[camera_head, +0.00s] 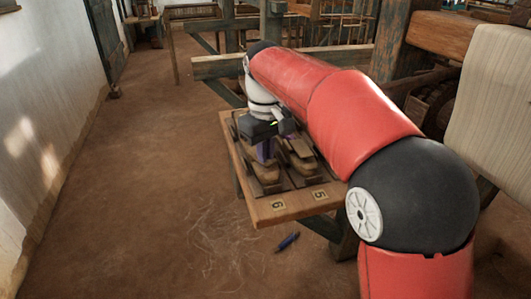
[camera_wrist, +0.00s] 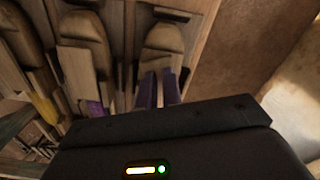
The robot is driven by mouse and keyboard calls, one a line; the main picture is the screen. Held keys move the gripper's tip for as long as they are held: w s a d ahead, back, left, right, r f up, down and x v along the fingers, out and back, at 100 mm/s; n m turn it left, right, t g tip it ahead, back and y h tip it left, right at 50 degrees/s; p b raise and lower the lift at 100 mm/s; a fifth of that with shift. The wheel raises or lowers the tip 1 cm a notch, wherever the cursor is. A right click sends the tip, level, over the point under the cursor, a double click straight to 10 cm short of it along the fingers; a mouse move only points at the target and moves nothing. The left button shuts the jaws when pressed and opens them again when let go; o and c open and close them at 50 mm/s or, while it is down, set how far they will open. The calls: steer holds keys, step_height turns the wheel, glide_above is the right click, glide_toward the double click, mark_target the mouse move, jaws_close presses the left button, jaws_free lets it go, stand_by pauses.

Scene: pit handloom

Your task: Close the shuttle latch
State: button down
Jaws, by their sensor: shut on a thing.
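My gripper (camera_head: 264,158) points down over a small wooden table (camera_head: 292,209) carrying several wooden shuttles in dark slots. In the wrist view its two purple fingers (camera_wrist: 158,90) are close together at the near end of a shuttle (camera_wrist: 163,40). They are shut on a small part there, which I take for the shuttle latch; the fingers and the dark gripper body hide most of it. Another shuttle (camera_wrist: 85,28) with a flat pale piece (camera_wrist: 77,72) lies to the left. In the head view, a shuttle (camera_head: 300,150) shows right of the gripper.
Number plates (camera_head: 278,204) mark the table's front edge. A blue pen-like object (camera_head: 287,242) and loose pale threads (camera_head: 215,235) lie on the floor. Loom timbers (camera_head: 400,45) and pale cloth (camera_head: 495,110) stand at the right. The floor left of the table is clear up to the white wall (camera_head: 45,110).

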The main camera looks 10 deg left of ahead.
steer(key=shift+m, duration=2.2)
steer(key=c, duration=1.8)
jaws_free()
steer(key=shift+r, duration=0.15)
step_height(320, 180, up, 8)
steer(key=shift+f, duration=0.2)
